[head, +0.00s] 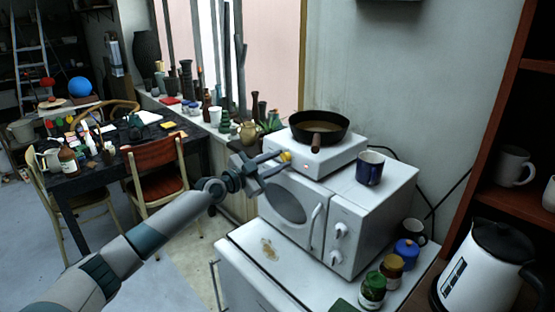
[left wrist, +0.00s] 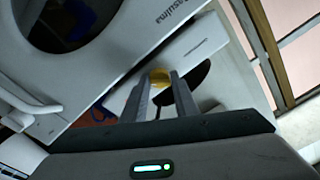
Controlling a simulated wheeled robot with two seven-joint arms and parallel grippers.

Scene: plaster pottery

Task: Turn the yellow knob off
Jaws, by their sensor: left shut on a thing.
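The yellow knob (head: 286,156) is on the front of the white hot plate (head: 325,160), near its left end. My left gripper (head: 281,158) reaches it from the left, with its fingers around the knob. In the left wrist view the yellow knob (left wrist: 160,76) shows between the tips of the two fingers of my left gripper (left wrist: 162,84), which are shut on it. The fingers hide part of the knob, and I cannot tell its turn position. My right gripper is not in view.
A black pan (head: 320,127) sits on the hot plate. The hot plate stands on a white microwave (head: 355,215) beside a blue mug (head: 370,167). Jars (head: 373,290) and a kettle (head: 482,270) stand at the lower right. A red chair (head: 155,165) is at the left.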

